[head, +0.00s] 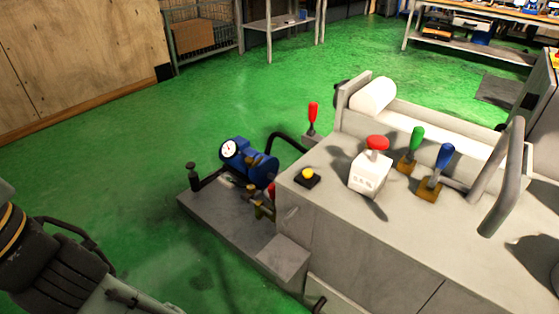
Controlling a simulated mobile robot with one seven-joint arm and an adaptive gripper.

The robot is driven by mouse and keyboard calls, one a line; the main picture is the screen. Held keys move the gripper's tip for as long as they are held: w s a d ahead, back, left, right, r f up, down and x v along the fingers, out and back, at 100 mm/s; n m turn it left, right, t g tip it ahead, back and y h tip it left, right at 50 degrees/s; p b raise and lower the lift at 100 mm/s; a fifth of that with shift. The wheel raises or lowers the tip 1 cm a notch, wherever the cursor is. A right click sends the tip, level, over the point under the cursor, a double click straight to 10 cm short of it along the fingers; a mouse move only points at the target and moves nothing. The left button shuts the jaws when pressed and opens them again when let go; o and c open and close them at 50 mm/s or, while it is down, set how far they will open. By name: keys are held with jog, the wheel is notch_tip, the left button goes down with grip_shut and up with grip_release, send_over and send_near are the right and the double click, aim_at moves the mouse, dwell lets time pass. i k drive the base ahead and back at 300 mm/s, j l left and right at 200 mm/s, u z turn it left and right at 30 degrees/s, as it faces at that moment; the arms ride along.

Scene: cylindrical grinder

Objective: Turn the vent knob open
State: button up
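A blue pump-like unit (249,163) with a round white gauge (229,149) sits on a low grey base (225,222) beside the machine. A small black knob (191,168) stands upright on a post at the base's left end. A brass valve (263,208) with a red handle (271,188) sits between the blue unit and the machine body. I cannot tell from this view which of these is the vent knob, or how it is turned. No gripper fingertips are recognisable in the head view.
The grey machine top carries a yellow button (307,174), a white box with a red knob (376,142), and red, green and blue levers. A dark ribbed body (55,255) fills the lower left. Green floor (110,165) is clear left of the base.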

aim_at(249, 161)
jog(key=z, duration=0.4)
jog(key=i+j+z, duration=0.1)
jog(key=z, duration=0.3)
jog(key=j+z, duration=0.2)
jog(key=z, duration=0.2)
jog(key=i+j, duration=0.15)
jog(key=j, duration=0.45)
jog(key=i+j, duration=0.1)
jog(key=j, duration=0.5)
jog(key=i+j, duration=0.15)
jog(key=j, duration=0.45)
jog(key=i+j, duration=0.15)
jog(key=j, duration=0.45)
jog(key=i+j, duration=0.15)
jog(key=j, duration=0.45)
jog(key=i+j, duration=0.1)
jog(key=j, duration=0.45)
jog(key=i+j, duration=0.15)
jog(key=j, duration=0.45)
jog(key=i+j, duration=0.15)
jog(key=j, duration=0.45)
